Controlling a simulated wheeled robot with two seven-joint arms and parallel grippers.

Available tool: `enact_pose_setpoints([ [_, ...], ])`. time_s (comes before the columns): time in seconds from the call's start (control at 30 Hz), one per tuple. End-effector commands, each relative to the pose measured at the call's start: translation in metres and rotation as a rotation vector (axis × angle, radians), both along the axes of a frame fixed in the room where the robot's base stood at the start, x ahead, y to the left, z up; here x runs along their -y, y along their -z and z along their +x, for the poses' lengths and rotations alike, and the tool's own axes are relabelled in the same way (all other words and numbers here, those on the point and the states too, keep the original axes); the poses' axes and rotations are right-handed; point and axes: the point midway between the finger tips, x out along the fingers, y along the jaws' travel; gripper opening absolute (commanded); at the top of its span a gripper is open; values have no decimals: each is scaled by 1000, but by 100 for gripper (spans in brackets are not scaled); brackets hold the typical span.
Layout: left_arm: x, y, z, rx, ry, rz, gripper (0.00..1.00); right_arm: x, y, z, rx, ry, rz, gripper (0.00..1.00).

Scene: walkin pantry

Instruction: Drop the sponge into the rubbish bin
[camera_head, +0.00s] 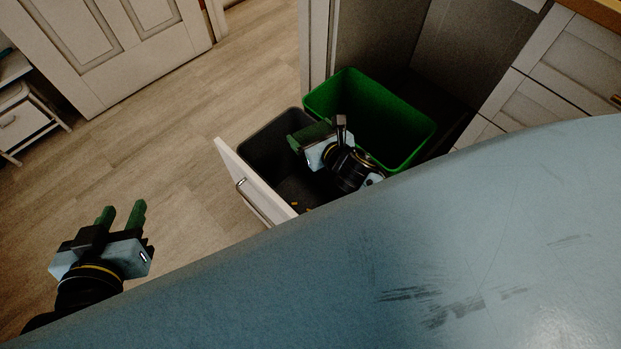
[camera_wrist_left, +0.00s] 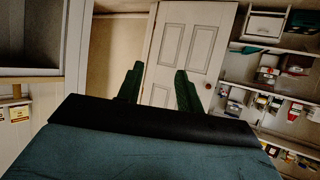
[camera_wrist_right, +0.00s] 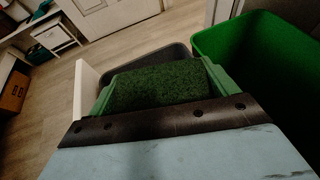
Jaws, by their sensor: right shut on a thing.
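The green sponge (camera_wrist_right: 155,88) is clamped between the fingers of my right gripper (camera_wrist_right: 160,85), seen close up in the right wrist view. In the head view this gripper (camera_head: 305,141) is over the pull-out bin unit, above the dark grey bin (camera_head: 263,133) and close to the edge of the green bin (camera_head: 400,112). The bins also show behind the sponge in the right wrist view. My left gripper (camera_head: 124,214) is open and empty over the floor at the left; its fingers (camera_wrist_left: 158,85) stand apart in the left wrist view.
The bin unit's white front panel (camera_head: 245,178) with a handle stands pulled out to the left. White drawers (camera_head: 530,90) are at the right. A white door (camera_head: 110,45) is at the back left. The wooden floor (camera_head: 170,150) is clear between them.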

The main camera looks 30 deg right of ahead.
Motion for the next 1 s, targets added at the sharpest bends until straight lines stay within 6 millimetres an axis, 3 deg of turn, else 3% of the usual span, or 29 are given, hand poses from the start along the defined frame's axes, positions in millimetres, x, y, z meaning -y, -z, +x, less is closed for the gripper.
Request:
enact_pose_setpoints([
  [0.47, 20, -65, 20, 413, 32, -118, 36, 0, 18, 0, 0, 0, 1, 65],
  [1.0, 27, -136, 5, 895, 54, -262, 36, 0, 40, 0, -1, 0, 1, 65],
])
